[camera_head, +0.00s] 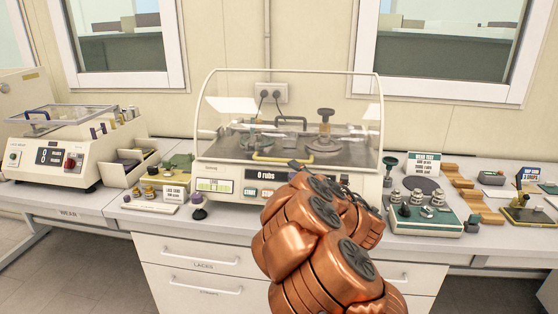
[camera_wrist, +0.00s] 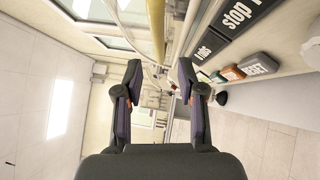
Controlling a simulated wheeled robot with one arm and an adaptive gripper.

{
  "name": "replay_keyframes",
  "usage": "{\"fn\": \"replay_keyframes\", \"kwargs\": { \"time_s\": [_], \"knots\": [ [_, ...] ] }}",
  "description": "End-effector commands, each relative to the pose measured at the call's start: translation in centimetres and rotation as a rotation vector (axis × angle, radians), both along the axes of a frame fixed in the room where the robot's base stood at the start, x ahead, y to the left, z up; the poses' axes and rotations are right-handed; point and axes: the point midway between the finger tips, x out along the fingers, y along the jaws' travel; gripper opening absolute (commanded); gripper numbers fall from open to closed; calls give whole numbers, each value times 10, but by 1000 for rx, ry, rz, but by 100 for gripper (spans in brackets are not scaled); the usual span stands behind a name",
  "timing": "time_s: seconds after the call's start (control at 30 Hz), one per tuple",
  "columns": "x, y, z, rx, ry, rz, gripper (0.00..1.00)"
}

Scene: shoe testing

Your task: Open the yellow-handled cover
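The clear cover (camera_head: 222,100) is down over the cream rub machine in the head view. Its yellow handle (camera_head: 283,159) runs along the cover's lower front. In the wrist view the yellow handle (camera_wrist: 158,28) shows as a bar at the top, in line with the gap between my fingers. My gripper (camera_wrist: 159,76) is open, its two dark fingers apart, with nothing visibly gripped. In the head view my copper arm hides most of the gripper, near the handle's right end. I cannot tell whether the fingers touch the handle.
The machine's front panel (camera_head: 225,186) reads "0 rubs"; its buttons (camera_wrist: 262,64) show at right in the wrist view. Another machine (camera_head: 62,145) stands at left. A tray of weights (camera_head: 425,218) and wooden blocks (camera_head: 480,205) lie at right. Drawers (camera_head: 200,255) are below the bench.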

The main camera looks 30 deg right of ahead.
Motion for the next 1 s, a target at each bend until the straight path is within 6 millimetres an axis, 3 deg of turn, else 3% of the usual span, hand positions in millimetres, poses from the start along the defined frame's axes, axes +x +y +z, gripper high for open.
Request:
{"fn": "replay_keyframes", "kwargs": {
  "time_s": [0.6, 0.93, 1.0],
  "knots": [
    [69, 7, 11, 1, 0, 1, 39],
    [74, 7, 11, 0, 1, -1, 39],
    [74, 8, 11, 0, 1, -1, 33]
  ]
}}
